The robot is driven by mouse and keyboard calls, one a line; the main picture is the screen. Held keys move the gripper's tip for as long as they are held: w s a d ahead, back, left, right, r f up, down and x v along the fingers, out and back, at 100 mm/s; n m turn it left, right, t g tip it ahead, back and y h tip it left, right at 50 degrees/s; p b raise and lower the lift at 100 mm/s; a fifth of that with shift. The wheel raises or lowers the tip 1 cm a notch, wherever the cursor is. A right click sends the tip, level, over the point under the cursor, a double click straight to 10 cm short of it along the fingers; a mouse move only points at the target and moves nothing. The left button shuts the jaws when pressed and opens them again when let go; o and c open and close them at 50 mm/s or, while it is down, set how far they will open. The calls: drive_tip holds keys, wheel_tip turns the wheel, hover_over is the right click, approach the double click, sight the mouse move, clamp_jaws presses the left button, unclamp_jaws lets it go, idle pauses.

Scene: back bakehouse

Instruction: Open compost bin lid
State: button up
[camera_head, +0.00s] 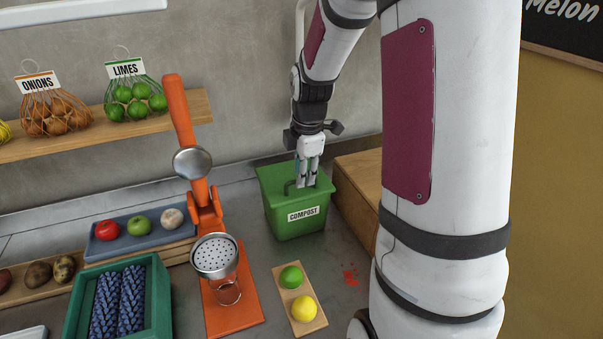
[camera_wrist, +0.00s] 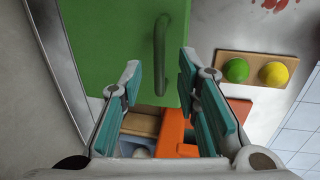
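The green compost bin (camera_head: 296,222) stands on the counter near the wall, with a white COMPOST label on its front. Its lid (camera_head: 268,178) is closed and has an arched green handle, which shows clearly in the wrist view (camera_wrist: 160,55). My gripper (camera_head: 307,184) points down just over the lid, at the handle. In the wrist view, the two teal-padded fingers (camera_wrist: 158,75) are wide apart with an empty gap between them. The handle lies ahead of that gap, and I cannot tell whether a finger touches it.
An orange press (camera_head: 185,130) with a strainer stands left of the bin. A small board (camera_head: 307,326) with a lime (camera_head: 291,277) and a lemon (camera_head: 304,309) lies in front. A wooden box (camera_head: 357,175) stands close at the right.

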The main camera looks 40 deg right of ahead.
drive_tip(key=shift+w+f, duration=0.1)
drive_tip(key=shift+f, duration=0.5)
clamp_jaws()
drive_tip(key=shift+r, duration=0.1)
